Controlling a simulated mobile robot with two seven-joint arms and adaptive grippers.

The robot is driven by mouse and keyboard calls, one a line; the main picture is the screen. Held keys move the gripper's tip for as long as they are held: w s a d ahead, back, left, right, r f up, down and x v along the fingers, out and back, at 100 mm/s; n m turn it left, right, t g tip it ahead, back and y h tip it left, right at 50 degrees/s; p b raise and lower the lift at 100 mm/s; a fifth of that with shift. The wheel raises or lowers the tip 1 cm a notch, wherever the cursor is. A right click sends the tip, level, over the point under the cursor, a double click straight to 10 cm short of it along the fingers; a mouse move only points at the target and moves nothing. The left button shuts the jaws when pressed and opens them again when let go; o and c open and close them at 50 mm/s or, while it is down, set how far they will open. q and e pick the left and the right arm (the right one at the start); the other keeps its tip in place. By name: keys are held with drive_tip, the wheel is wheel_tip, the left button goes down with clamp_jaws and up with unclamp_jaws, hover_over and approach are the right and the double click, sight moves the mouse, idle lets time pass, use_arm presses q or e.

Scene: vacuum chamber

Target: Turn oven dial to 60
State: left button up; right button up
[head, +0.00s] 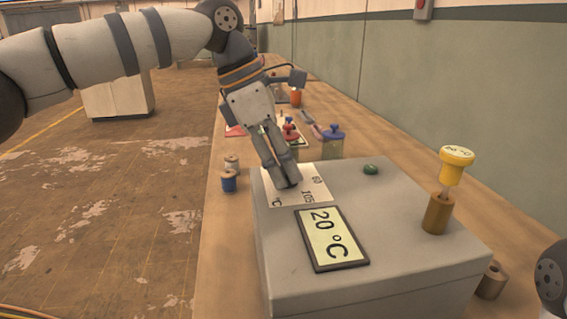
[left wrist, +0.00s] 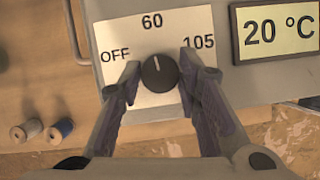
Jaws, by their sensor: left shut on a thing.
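The oven (head: 370,275) is a grey box on the bench. Its display (head: 332,238) reads 20 °C, and the display also shows in the left wrist view (left wrist: 278,30). The black round dial (left wrist: 158,74) sits on a white plate (left wrist: 115,38) marked OFF, 60 and 105. Its white mark points nearly straight up, towards 60. My left gripper (left wrist: 160,66) has one finger on each side of the dial and is shut on it. In the head view the left gripper (head: 287,184) hides the dial. My right gripper is out of view.
A green button (head: 370,169) and a brass holder (head: 438,213) with a yellow-topped piece (head: 457,158) are on the oven top. Two spools (head: 229,183) stand left of the oven. A wall (head: 430,100) runs along the right.

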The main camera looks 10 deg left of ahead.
use_arm(q)
drive_tip(key=shift+m+g, duration=0.3)
drive_tip(key=shift+m, duration=0.4)
drive_tip(key=shift+f, duration=0.1)
drive_tip(key=o, duration=1.1)
drive_tip(key=v, duration=1.2)
